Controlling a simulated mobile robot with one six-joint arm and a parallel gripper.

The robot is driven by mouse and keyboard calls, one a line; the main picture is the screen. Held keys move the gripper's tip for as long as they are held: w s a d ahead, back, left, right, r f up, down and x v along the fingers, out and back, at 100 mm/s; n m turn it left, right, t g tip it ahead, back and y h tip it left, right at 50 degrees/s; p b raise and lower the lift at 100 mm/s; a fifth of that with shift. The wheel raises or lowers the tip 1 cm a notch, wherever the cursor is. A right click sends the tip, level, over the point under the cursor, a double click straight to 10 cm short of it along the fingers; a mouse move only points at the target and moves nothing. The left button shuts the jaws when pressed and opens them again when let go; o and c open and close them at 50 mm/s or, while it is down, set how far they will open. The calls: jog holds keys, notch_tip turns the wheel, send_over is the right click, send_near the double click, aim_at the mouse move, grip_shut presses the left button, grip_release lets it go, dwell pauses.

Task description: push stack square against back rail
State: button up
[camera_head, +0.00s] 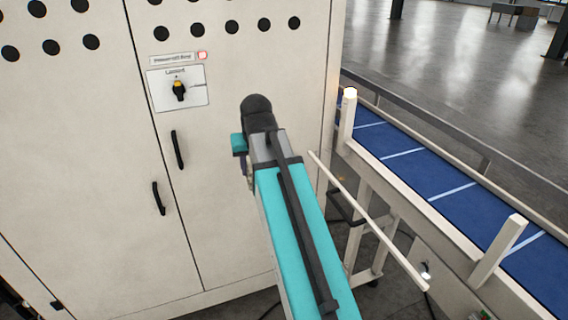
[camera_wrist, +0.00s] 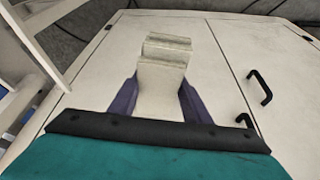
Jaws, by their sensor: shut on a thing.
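In the wrist view my gripper (camera_wrist: 160,88) has its two purple fingers on either side of a pale, cream-coloured blocky piece (camera_wrist: 162,72). The piece has stepped edges at its far end, and it could be the stack, but I cannot tell for sure. It sits between the fingers in front of the cabinet face. I cannot identify a back rail for the stack in either view.
At right runs a blue conveyor belt (camera_head: 405,165) with pale side rails and posts. A white bar (camera_head: 370,222) stands between my arm and the conveyor.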

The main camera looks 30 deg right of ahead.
jog(key=w+a+f+n, duration=0.1)
jog(key=w+a+n, duration=0.1)
jog(key=a, duration=0.7)
jog(key=w+a+f+n+y+b, duration=0.1)
jog(key=w+a, duration=0.1)
jog(key=a, duration=0.7)
jog(key=shift+n, duration=0.4)
jog(key=shift+w+d+f, duration=0.1)
jog(key=shift+d, duration=0.1)
